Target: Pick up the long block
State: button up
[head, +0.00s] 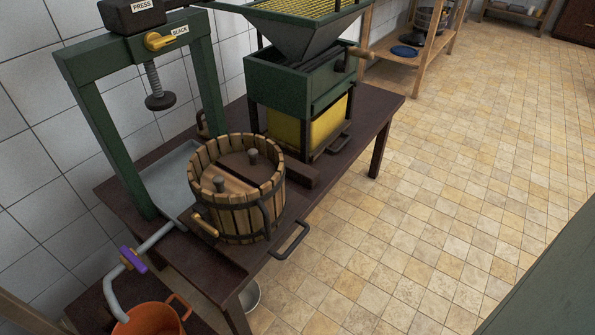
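A long dark reddish-brown block (300,178) lies on the dark wooden table (372,119) in the head view. It sits just right of the slatted wooden basket (240,214), in front of the green crusher (300,88). The basket hides its left end, and I cannot tell whether they touch. The basket holds a wooden lid (236,180) with two upright knobs. My gripper is not in view.
A green press frame (100,125) with a hanging screw (155,88) stands left of the basket. A metal handle (290,243) sticks out at the table's front edge. An orange bucket (152,320) is at lower left. Open tiled floor (430,220) lies to the right.

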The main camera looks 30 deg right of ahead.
aim_at(300, 172)
jog(key=j+z, duration=0.1)
jog(key=z, duration=0.3)
jog(key=i+j+z, duration=0.1)
jog(key=z, duration=0.3)
jog(key=j+z, duration=0.1)
jog(key=z, duration=0.3)
jog(key=j+z, duration=0.1)
jog(key=z, duration=0.3)
jog(key=i+j, duration=0.3)
jog(key=i, duration=0.15)
